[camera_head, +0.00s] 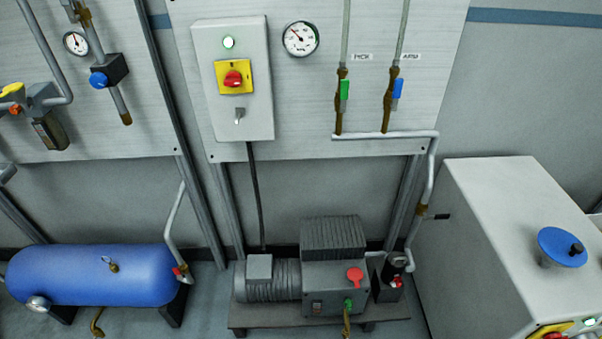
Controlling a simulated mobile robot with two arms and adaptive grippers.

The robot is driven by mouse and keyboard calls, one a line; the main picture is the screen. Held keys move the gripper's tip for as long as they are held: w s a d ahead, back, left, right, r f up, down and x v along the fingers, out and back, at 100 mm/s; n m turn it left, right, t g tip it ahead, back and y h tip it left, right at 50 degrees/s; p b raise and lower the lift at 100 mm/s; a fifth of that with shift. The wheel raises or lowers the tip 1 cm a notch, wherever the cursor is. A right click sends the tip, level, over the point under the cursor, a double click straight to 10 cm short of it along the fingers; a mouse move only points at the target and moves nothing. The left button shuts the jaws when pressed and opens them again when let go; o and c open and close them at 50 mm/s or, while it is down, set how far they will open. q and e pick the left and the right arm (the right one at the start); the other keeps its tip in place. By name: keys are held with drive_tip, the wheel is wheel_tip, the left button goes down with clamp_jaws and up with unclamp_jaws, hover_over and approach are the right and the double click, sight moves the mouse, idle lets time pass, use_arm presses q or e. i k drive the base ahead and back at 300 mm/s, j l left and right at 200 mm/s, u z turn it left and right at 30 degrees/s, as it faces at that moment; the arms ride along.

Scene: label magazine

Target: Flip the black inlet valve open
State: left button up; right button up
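Neither of my grippers is in view. No valve in view is clearly marked as the black inlet valve, and no black lever handle shows plainly. A black cylindrical fitting (397,262) stands beside the pump, near the lower end of the grey pipe, with a red part (397,282) below it. The pump unit (335,271) sits on a low base, with a red knob (355,275) and a green part (349,303) on its front. On the wall panel, two vertical pipes carry a green valve handle (344,90) and a blue valve handle (397,88).
A grey control box (203,110) with a red-and-yellow switch (233,78) hangs beside a gauge (300,39). A blue tank (95,274) lies at lower left. A white cabinet (490,200) with a blue disc (561,246) fills the right. Bare floor shows between tank and pump.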

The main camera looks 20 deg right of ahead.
sight(446, 216)
drive_tip(key=l+z, duration=0.25)
drive_tip(key=z, duration=0.2)
drive_tip(key=i+l+z, duration=0.15)
drive_tip(key=z, duration=0.35)
drive_tip(key=i+l+z, duration=0.15)
drive_tip(key=z, duration=0.3)
drive_tip(key=k+z, duration=0.05)
